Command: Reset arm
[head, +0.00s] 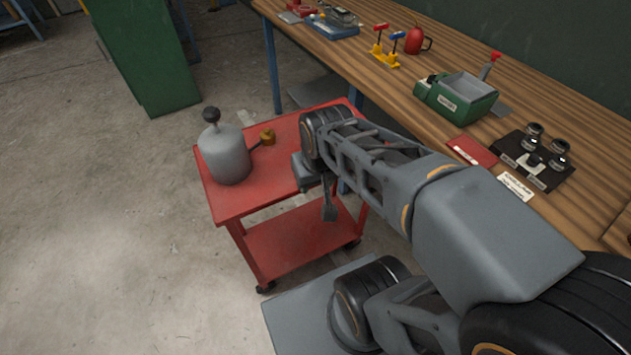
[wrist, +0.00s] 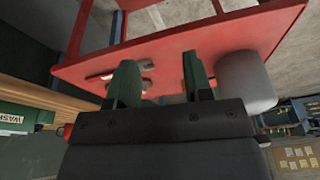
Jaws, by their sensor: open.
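My arm reaches out over the red cart in the head view. My gripper (head: 329,206) hangs at the cart's right side, small and partly hidden by the arm. In the wrist view my gripper (wrist: 158,80) shows two green-tipped fingers spread apart, with nothing held between them. The red cart (head: 232,207) also fills the upper part of the wrist view (wrist: 215,38), beyond the fingers. A grey canister (head: 224,158) with a dark knob stands on the cart's left; in the wrist view the canister (wrist: 245,80) is right of the fingers.
A wooden bench (head: 375,60) runs along the right, carrying a green bin (head: 455,98), a red mug (head: 414,41), a yellow stand (head: 384,58) and a dark block with several lenses (head: 533,158). A green cabinet (head: 145,55) stands at back left. The floor at left is clear.

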